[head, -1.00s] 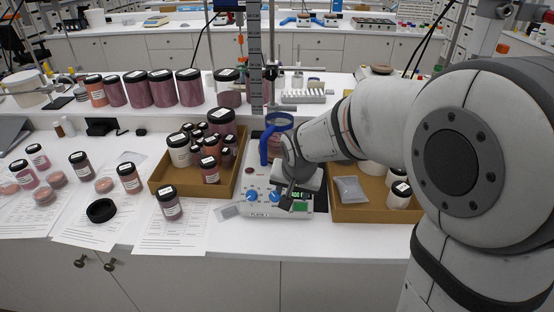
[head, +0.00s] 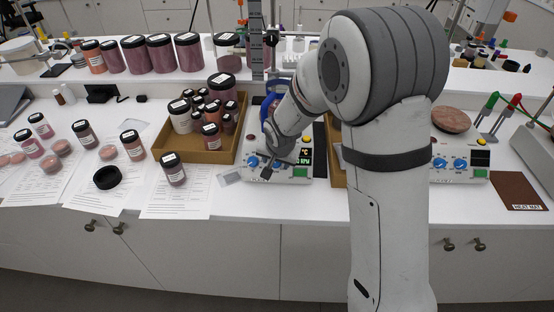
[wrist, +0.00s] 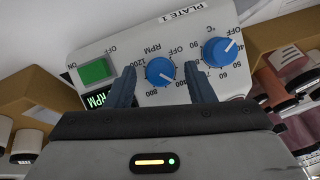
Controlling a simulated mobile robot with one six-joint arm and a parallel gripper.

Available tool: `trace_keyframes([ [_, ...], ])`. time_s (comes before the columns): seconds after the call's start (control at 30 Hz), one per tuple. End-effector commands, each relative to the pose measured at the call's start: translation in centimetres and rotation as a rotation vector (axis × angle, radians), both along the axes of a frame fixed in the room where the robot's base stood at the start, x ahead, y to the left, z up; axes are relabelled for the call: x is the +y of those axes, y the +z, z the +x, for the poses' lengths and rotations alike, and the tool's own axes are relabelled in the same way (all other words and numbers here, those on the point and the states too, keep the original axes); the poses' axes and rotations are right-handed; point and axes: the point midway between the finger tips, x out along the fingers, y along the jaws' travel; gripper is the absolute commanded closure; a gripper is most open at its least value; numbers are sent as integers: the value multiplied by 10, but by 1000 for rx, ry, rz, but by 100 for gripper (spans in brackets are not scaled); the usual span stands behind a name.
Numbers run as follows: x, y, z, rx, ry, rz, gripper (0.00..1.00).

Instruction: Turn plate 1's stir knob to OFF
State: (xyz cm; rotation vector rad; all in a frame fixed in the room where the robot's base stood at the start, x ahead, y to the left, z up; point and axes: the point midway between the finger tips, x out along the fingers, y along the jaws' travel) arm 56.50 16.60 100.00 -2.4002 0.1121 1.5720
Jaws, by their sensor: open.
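Plate 1 (head: 293,174) is a white hot plate with a blue-handled vessel on it, partly behind my arm. In the wrist view its panel (wrist: 200,28) appears upside down. The blue stir knob (wrist: 160,71), by the RPM label, sits between the two fingers of my open gripper (wrist: 160,80). Whether the fingers touch it I cannot tell. Its white pointer line slants to the lower right, away from the OFF label at its upper right. The blue °C knob (wrist: 219,52) is just right of the right finger. In the head view my gripper (head: 273,169) is at the panel's front.
A green switch (wrist: 95,70) is left of the stir knob. A cardboard tray of jars (head: 205,153) stands left of plate 1. A second hot plate (head: 460,176) stands right of my arm, beside a brown heat mat (head: 517,190). Several loose jars and papers lie at the left.

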Motion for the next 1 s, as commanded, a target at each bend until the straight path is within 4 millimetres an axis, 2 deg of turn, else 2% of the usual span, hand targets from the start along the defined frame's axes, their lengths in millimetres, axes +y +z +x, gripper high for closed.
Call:
trace_keyframes([
  [0.23, 0, 0, 0, 0, 1, 0, 52],
  [0.77, 1, 0, 0, 0, 2, 0, 96],
  [1.0, 1, -2, 0, -1, 15, -13, 96],
])
